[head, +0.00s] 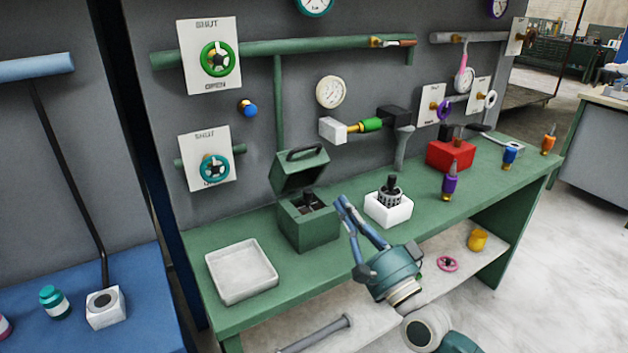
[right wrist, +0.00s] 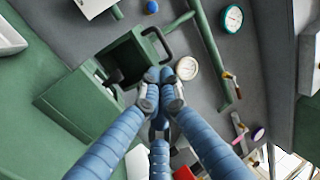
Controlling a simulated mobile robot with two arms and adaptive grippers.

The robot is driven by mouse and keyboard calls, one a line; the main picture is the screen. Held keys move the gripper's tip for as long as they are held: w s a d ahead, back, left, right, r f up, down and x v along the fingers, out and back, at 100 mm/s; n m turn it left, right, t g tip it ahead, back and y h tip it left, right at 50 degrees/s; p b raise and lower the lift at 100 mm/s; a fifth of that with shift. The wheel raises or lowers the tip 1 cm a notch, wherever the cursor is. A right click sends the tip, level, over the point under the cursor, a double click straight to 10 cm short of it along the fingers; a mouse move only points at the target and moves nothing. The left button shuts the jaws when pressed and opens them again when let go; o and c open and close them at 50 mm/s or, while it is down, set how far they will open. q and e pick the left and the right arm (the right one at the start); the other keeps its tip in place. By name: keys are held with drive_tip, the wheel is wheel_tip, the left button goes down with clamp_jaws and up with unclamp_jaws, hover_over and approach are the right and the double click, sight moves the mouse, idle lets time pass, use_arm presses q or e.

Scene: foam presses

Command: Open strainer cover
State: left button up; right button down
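The strainer is a green box (head: 308,230) on the green bench. Its cover (head: 299,172) stands raised at the back of the box, with a dark handle (head: 306,153) on it. The box top is open and a dark part shows inside. My right gripper (head: 342,205) is in front and to the right of the box, apart from the cover. In the right wrist view its fingertips (right wrist: 160,80) meet with nothing visible between them. The cover (right wrist: 128,62) and handle (right wrist: 157,44) lie beyond them, and the box (right wrist: 78,108) is to the left. My left gripper is not in view.
A white tray (head: 241,287) sits left of the strainer. A white block holding a dark basket-like part (head: 390,190) sits to its right, then a red box (head: 450,155) and several small bottles. Pipes, gauges and valve wheels (head: 217,59) line the wall behind.

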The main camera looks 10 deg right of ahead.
sight(300, 165)
use_arm(q)
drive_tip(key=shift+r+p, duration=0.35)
drive_tip(key=shift+p, duration=0.1)
use_arm(e)
drive_tip(key=x, duration=1.4)
